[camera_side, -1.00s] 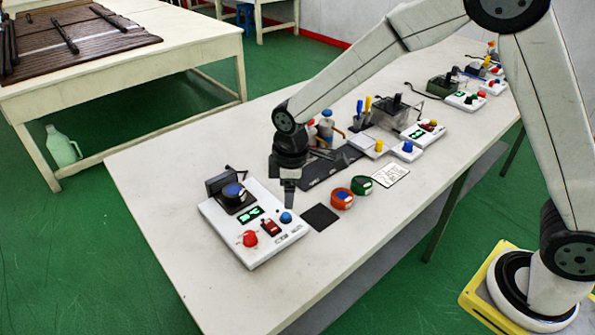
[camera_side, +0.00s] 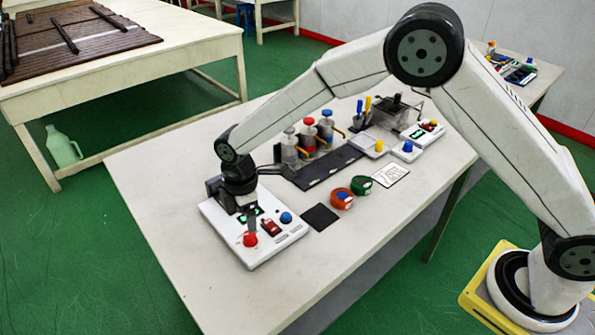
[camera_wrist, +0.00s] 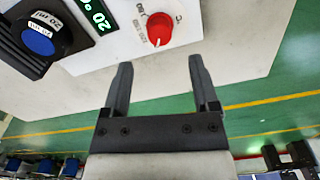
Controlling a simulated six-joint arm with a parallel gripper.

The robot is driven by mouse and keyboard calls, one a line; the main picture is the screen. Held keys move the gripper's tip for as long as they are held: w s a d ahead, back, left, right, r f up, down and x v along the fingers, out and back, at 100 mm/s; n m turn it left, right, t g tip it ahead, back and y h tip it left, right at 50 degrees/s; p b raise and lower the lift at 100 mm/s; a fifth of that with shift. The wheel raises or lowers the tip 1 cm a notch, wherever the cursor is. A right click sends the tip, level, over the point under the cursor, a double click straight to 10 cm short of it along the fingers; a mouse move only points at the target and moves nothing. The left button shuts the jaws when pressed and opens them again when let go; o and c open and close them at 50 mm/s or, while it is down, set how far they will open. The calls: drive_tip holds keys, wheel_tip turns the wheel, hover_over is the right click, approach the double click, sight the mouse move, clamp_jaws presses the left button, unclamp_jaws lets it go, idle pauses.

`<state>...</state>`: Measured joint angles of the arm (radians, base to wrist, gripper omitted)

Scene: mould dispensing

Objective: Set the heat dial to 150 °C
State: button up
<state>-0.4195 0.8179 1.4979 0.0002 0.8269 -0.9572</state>
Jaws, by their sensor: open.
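The heat dial, a red knob (camera_side: 250,240), sits at the front left corner of the white control unit (camera_side: 268,255). In the wrist view the red dial (camera_wrist: 160,28) has a pale pointer line and small printed marks around it, too small to read surely. My gripper (camera_side: 251,222) is directly above or just behind the dial. In the wrist view my gripper (camera_wrist: 158,62) is open and empty, its two fingers pointing toward the dial with a gap between them and it. The arm hides part of the unit in the side view.
A red switch (camera_side: 271,228) and blue knob (camera_side: 286,217) share the unit. A black mat (camera_side: 320,217) and orange and green round pots (camera_side: 342,198) lie to the right.

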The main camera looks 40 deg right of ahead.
sight(249, 234)
drive_tip(key=shift+f, duration=3.25)
clamp_jaws()
